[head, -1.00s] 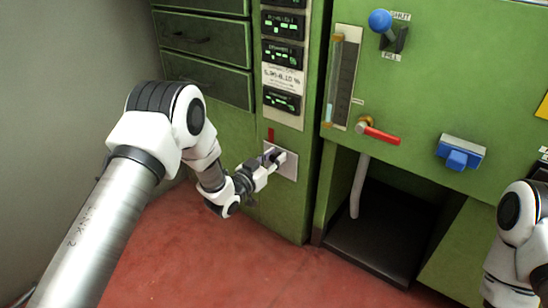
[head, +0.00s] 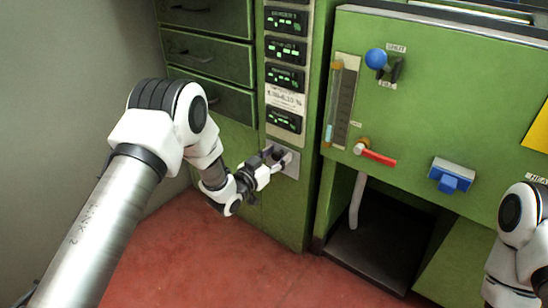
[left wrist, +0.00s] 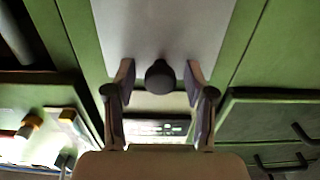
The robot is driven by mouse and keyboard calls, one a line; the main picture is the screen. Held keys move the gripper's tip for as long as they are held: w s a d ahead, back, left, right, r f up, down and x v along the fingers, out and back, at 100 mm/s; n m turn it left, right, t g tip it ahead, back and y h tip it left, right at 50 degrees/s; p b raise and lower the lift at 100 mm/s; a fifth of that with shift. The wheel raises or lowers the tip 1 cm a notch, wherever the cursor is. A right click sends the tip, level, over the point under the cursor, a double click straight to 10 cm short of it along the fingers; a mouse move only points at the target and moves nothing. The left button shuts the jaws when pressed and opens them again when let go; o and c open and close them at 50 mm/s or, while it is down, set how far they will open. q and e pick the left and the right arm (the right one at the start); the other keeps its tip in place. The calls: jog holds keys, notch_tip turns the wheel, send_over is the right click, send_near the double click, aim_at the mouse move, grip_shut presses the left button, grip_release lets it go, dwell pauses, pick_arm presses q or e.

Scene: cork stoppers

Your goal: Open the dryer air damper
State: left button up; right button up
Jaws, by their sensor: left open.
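A pale metal plate (head: 292,171) sits low on the narrow green panel, below a column of displays. It also fills the upper middle of the left wrist view (left wrist: 205,25). A dark round knob (left wrist: 160,77) stands out from this plate, and I take it to be the damper control. My left gripper (head: 278,160) is at the plate. In the left wrist view its open fingers (left wrist: 160,72) stand on either side of the knob, with a visible gap on each side. My right arm shows at the right edge, but its gripper is out of view.
Green drawers (head: 210,95) are left of the display column (head: 285,75). On the green machine to the right are a blue ball lever (head: 376,59), a red-handled valve (head: 377,156) and a blue block (head: 451,176). A dark opening (head: 375,245) lies below. The red floor is clear.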

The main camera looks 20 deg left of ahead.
pick_arm(q)
jog(key=v, duration=1.2)
